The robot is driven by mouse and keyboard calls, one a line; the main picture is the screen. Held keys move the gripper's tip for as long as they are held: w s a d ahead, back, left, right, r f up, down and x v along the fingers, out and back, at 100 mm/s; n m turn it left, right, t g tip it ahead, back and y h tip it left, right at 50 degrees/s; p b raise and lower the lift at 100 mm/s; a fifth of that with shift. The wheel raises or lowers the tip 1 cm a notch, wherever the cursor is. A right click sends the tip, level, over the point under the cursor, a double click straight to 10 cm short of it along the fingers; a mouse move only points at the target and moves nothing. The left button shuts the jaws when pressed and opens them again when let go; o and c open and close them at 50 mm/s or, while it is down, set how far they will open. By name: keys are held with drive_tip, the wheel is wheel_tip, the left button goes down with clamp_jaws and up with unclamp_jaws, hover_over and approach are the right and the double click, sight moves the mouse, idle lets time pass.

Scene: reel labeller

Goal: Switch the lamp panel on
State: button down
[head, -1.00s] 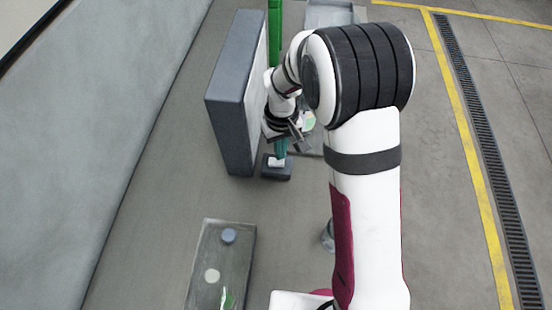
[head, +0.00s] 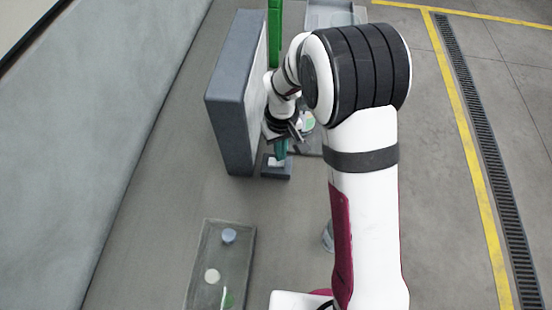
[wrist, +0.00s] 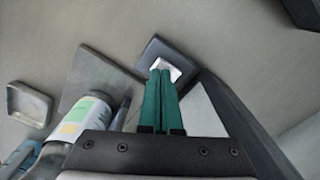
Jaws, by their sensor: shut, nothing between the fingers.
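The lamp panel (head: 229,100) is a tall grey slab standing on edge left of my arm, with a pale face towards my arm. I cannot tell if it is lit. A small dark switch box (head: 268,173) with a white rocker (head: 274,162) sits on the floor by the panel's near end. The box (wrist: 151,50) and rocker (wrist: 171,68) also show in the wrist view. My gripper (head: 281,155) is shut and empty, its green fingers pointing down at the rocker. In the wrist view the fingertips (wrist: 160,73) overlap the rocker's near part; I cannot tell whether they touch.
A flat grey plate (wrist: 92,72) lies beside the switch box, with a labelled cylinder (wrist: 82,118) near it. A shallow tray (head: 335,15) stands at the back. At the front left a board (head: 208,250) carries a blue disc and a white disc. Floor to the right is clear.

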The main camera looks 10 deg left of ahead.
drive_tip(key=shift+f, duration=0.7)
drive_tip(key=shift+r, duration=3.5)
drive_tip(key=shift+d+r, duration=0.1)
drive_tip(key=shift+r, duration=0.05)
drive_tip(key=s+d+r+m, duration=0.3)
drive_tip(key=s+d+r, duration=0.2)
drive_tip(key=s+r, duration=0.1)
drive_tip(key=s+d+r+m, duration=0.1)
drive_tip(key=s+m, duration=0.2)
drive_tip(key=s, duration=0.3)
drive_tip(key=s+d+r+m+y, duration=0.1)
drive_tip(key=s+d+m, duration=0.1)
drive_tip(key=s, duration=0.4)
drive_tip(key=s+d+r+m, duration=0.2)
drive_tip(key=s+m, duration=0.1)
drive_tip(key=s, duration=0.3)
drive_tip(key=shift+s+d+m+y, duration=0.25)
drive_tip(key=shift+s+m+y, duration=0.05)
drive_tip(key=shift+s+y, duration=0.1)
